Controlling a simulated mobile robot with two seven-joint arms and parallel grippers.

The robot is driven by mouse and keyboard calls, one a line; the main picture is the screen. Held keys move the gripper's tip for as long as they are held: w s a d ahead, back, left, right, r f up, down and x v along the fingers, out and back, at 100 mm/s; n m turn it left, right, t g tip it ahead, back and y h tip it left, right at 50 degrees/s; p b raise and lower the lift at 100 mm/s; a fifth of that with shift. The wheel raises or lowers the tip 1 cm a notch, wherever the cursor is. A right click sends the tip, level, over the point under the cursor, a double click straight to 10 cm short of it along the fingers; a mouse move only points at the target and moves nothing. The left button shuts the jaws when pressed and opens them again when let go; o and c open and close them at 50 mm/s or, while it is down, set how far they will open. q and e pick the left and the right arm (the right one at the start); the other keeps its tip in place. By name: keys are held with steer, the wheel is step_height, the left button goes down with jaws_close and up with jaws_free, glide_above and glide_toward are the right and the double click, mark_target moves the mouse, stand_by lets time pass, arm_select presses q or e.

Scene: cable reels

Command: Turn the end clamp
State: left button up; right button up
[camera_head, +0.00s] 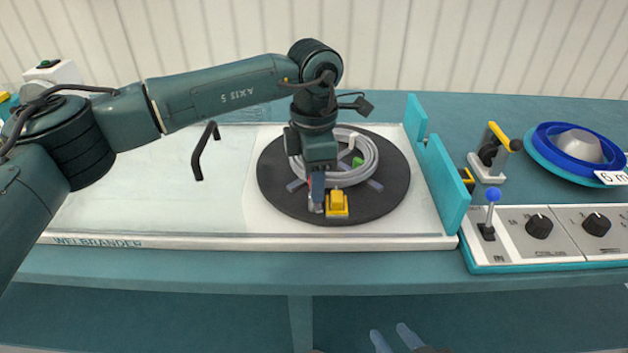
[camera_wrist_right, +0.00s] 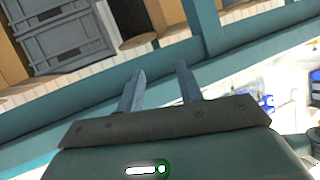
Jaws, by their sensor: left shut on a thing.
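A dark round turntable (camera_head: 385,203) carries a coil of grey cable (camera_head: 369,168). The end clamp, a small yellow block (camera_head: 338,205), sits near the turntable's front edge, just outside the coil. My left gripper (camera_head: 317,207) points down at the clamp's left side and is shut on it; the fingers and wrist hide the exact contact. A small green piece (camera_head: 357,162) shows at the coil's inner side. My right gripper (camera_head: 396,338) is low at the bottom of the head view, away from the turntable. In the right wrist view (camera_wrist_right: 160,86) its fingers are apart and empty.
A teal upright guard (camera_head: 445,180) stands right of the turntable. Beyond it are a control panel (camera_head: 558,243) with knobs and a blue-topped lever (camera_head: 492,207), a yellow-handled device (camera_head: 490,150) and a blue reel (camera_head: 578,150). A black handle (camera_head: 201,153) stands on the clear cover at left.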

arm_select(q)
steer(key=shift+m, duration=1.2)
arm_select(e)
steer(key=shift+d+r, duration=0.15)
steer(key=shift+d, duration=0.1)
arm_select(q)
steer(key=shift+b, duration=0.3)
arm_select(e)
steer(key=shift+s, duration=0.2)
arm_select(q)
steer(key=o, duration=1)
arm_select(e)
steer(key=shift+a, duration=0.1)
arm_select(q)
steer(key=shift+r, duration=0.1)
